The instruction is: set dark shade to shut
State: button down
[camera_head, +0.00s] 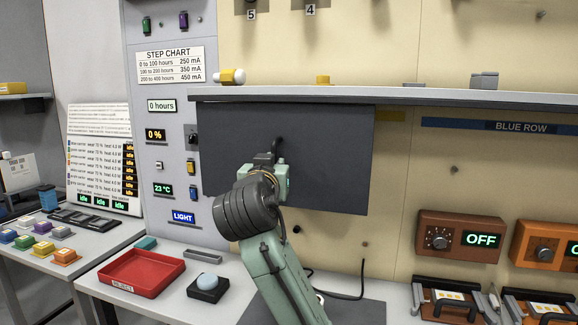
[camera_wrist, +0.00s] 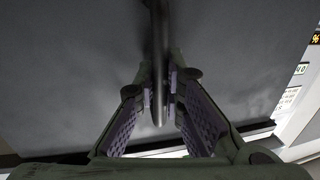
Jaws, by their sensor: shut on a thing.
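The dark shade (camera_head: 330,160) is a flat dark grey panel hanging under the shelf against the beige wall in the head view. It fills most of the wrist view (camera_wrist: 80,90) as a grey surface. A dark handle (camera_head: 278,145) stands out from its face. In the wrist view the handle is a thin upright bar (camera_wrist: 159,60) between the finger pads. My gripper (camera_wrist: 160,110) is shut on this handle. In the head view my gripper (camera_head: 265,165) and arm hide the panel's lower left part.
A grey shelf (camera_head: 420,97) runs above the shade with small items on it. Below, a red tray (camera_head: 142,272) and a button box with a pale dome (camera_head: 208,284) stand on the bench left of my arm. An orange box reading OFF (camera_head: 460,238) is at right.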

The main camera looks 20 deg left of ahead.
jog(key=shift+a, duration=0.25)
jog(key=c, duration=1.7)
grip_release()
jog(key=shift+a, duration=0.1)
jog(key=v, duration=1.2)
